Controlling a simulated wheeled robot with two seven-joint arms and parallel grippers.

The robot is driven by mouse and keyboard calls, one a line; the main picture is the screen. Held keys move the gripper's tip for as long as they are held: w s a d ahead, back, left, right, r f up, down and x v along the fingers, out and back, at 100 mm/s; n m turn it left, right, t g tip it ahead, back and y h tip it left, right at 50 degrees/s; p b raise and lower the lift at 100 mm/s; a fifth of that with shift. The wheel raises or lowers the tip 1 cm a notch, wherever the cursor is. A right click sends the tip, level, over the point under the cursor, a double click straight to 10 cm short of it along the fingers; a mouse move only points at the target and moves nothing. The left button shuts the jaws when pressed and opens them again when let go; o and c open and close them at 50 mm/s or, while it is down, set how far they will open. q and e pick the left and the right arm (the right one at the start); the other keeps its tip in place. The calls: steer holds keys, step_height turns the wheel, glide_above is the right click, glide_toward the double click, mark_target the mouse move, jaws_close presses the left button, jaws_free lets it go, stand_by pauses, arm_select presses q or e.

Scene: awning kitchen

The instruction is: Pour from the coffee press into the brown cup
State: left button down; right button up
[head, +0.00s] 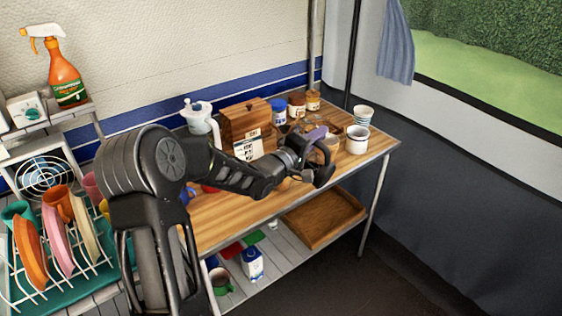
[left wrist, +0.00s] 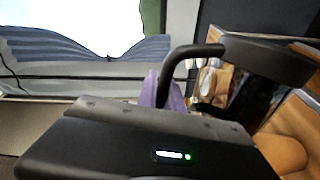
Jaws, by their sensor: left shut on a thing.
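My left gripper (head: 318,164) is over the right part of the wooden table and is shut on the coffee press. Only part of the press shows in the head view: its purple handle (head: 317,133), with dark brownish glass beside it. The purple part also shows in the left wrist view (left wrist: 168,92). The gripper hides much of the press, and I cannot tell its exact tilt. A tan-brown cup (head: 331,144) shows partly, just behind the gripper and left of a white mug (head: 357,139). Its inside is hidden. My right gripper is not in view.
The wooden table (head: 222,222) also holds a white lidded jug (head: 200,118), a wooden box (head: 243,120), several jars (head: 296,104) and a striped cup (head: 363,115). A dish rack (head: 60,262) stands at left. A wooden tray (head: 322,217) lies on the lower shelf.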

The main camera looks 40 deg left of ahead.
mark_target(325, 146)
arm_select(q)
steer(key=shift+r, duration=0.1)
steer(key=shift+a+r+n+p, duration=0.35)
steer(key=shift+a+n+p, duration=0.15)
steer(key=shift+a+p, duration=0.25)
stand_by(1.6)
steer(key=d+f+m+b, duration=0.1)
steer(key=d+b, duration=0.1)
steer(key=b, duration=0.1)
steer(key=d+f+m+b, duration=0.1)
steer(key=d+f+b, duration=0.1)
steer(key=b, duration=0.1)
steer(key=shift+s+f+m, duration=0.15)
steer(key=shift+m, duration=0.15)
steer(key=shift+d+m+b, duration=0.25)
steer(key=shift+m+b, duration=0.05)
steer(key=shift+b, duration=0.05)
steer(key=shift+a+r+p, duration=0.15)
steer(key=shift+r+p, duration=0.25)
steer(key=shift+r, duration=0.05)
steer(key=shift+f, duration=0.1)
